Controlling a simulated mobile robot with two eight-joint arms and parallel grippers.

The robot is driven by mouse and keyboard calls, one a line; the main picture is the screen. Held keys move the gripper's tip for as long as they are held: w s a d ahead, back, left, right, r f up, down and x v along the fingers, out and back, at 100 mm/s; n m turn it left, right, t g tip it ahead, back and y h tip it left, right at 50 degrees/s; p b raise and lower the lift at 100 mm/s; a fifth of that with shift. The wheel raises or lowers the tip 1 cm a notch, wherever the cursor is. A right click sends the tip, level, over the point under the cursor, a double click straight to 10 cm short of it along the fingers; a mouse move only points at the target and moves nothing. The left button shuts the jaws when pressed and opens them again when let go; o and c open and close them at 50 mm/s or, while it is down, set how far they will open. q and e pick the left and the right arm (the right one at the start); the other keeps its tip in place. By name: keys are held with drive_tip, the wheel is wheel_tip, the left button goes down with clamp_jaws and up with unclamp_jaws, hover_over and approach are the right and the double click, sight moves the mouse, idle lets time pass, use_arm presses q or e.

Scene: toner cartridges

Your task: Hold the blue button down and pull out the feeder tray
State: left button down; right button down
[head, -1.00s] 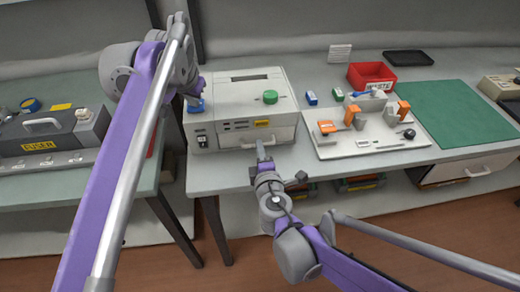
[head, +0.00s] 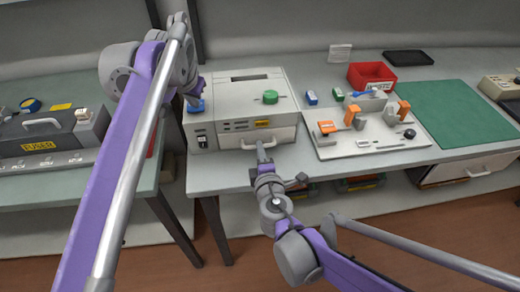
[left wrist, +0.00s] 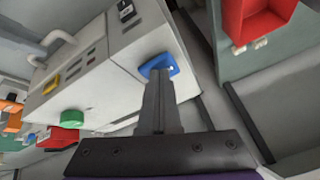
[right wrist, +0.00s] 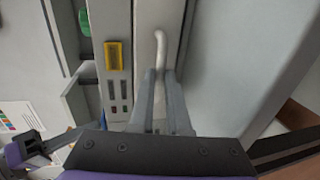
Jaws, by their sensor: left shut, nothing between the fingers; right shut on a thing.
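The blue button (head: 196,106) is on the left end of the top of the beige machine (head: 225,100). My left gripper (head: 192,97) is shut and empty, its tips against the button. In the left wrist view the tips (left wrist: 160,75) meet the blue button (left wrist: 154,65), covering part of it. The feeder tray (head: 284,136) is the low front part of the machine, with a pale handle (right wrist: 160,45). My right gripper (head: 264,147) is shut on that handle, as the right wrist view also shows (right wrist: 157,78). The tray front appears to stand slightly forward of the machine body.
A white board with orange-topped parts (head: 370,142), a red bin (head: 371,75) and a green mat (head: 460,113) are to the right. A grey fuser unit (head: 50,133) is on the left table. The floor in front of the bench is open.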

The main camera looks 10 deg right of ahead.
drive_tip(key=v, duration=0.3)
drive_tip(key=shift+s+f, duration=0.1)
drive_tip(key=shift+f, duration=0.15)
drive_tip(key=c, duration=0.9)
unclamp_jaws()
drive_tip(key=v, duration=1.2)
use_arm(q)
wheel_tip(320, 180, up, 5)
drive_tip(key=p, duration=0.4)
drive_tip(key=shift+p, duration=0.35)
wheel_tip(320, 180, up, 4)
drive_tip(key=p, duration=0.4)
use_arm(e)
wheel_tip(320, 180, up, 10)
use_arm(q)
drive_tip(key=shift+s, duration=0.1)
use_arm(e)
drive_tip(key=shift+d, duration=0.1)
